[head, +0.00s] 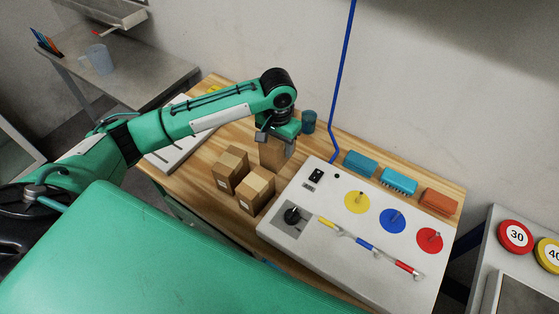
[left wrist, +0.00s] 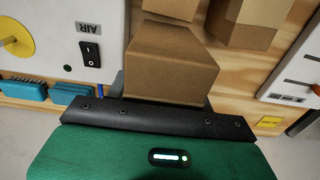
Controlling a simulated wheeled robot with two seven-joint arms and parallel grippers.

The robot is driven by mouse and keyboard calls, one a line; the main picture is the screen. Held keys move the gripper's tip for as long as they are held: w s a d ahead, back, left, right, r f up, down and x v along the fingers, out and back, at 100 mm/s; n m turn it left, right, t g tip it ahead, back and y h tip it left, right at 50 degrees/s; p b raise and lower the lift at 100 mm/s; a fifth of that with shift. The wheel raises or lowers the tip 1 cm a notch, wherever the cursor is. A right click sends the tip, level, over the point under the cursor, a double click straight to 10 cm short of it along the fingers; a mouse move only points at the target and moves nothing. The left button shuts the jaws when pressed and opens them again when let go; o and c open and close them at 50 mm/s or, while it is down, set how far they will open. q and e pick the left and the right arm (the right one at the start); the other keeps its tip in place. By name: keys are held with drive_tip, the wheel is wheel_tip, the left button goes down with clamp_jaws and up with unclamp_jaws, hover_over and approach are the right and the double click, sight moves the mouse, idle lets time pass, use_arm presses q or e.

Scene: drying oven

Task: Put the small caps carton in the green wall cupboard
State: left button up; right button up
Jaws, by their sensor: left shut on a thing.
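A brown carton (head: 275,152) is held by my left gripper (head: 279,133) at the back of the wooden bench, close to the white panel. The gripper is shut on it from above. In the left wrist view the same carton (left wrist: 170,65) sits between the jaws (left wrist: 163,100). I cannot read a label on it, so I cannot tell whether it is the small caps carton. Whether it touches the bench is unclear. Two similar cartons, one (head: 230,169) and another (head: 257,190), stand just in front of it. I cannot make out a green wall cupboard. My right gripper is not in view.
A white panel (head: 330,255) with coloured discs and a switch lies right of the cartons. A blue cable (head: 343,70) runs up the wall.

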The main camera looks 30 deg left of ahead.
use_arm(q)
wheel_tip(320, 180, down, 9)
drive_tip(key=shift+r+p, duration=0.1)
drive_tip(key=shift+p, duration=0.6)
drive_tip(key=o, duration=1.1)
drive_tip(key=shift+c, duration=0.2)
